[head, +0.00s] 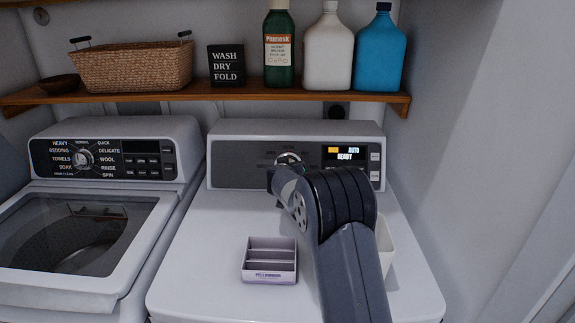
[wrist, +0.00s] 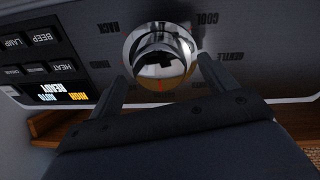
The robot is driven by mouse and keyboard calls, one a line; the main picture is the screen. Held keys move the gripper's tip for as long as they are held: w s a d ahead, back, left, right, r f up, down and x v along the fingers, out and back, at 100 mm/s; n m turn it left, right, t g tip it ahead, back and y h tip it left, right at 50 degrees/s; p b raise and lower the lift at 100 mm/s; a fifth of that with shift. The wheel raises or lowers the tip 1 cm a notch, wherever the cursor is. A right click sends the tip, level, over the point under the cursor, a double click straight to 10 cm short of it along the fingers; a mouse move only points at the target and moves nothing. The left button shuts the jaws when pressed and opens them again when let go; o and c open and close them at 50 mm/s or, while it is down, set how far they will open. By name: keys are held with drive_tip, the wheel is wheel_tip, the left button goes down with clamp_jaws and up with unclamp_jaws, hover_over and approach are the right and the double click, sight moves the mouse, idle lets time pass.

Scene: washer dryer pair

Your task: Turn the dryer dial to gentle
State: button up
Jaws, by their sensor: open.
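The dryer (head: 215,215) is the right-hand machine, with a grey control panel (head: 235,155) along its back. Its round chrome dial (wrist: 160,58) shows large in the wrist view, which is upside down. The labels "GENTLE" (wrist: 229,57) and "COOL" (wrist: 208,20) are on the right of the dial there, and "BACK"-like lettering is on the left. In the head view my arm partly covers the dial (head: 288,158). My gripper (wrist: 158,85) is open, with one finger on each side of the dial's lower part; I cannot tell whether they touch it. The display (wrist: 60,92) reads "HIGH AUTO READY".
A small divided tray (head: 270,278) lies on the dryer top, and a white container (head: 386,250) stands partly behind my arm. The washer (head: 100,215) is on the left. A wooden shelf (head: 200,96) above holds bottles, a basket and a sign. The dryer top's left side is clear.

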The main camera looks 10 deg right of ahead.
drive_tip(key=shift+w+d+f, duration=0.1)
drive_tip(key=shift+w+f, duration=0.05)
drive_tip(key=shift+w, duration=0.15)
drive_tip(key=c, duration=1)
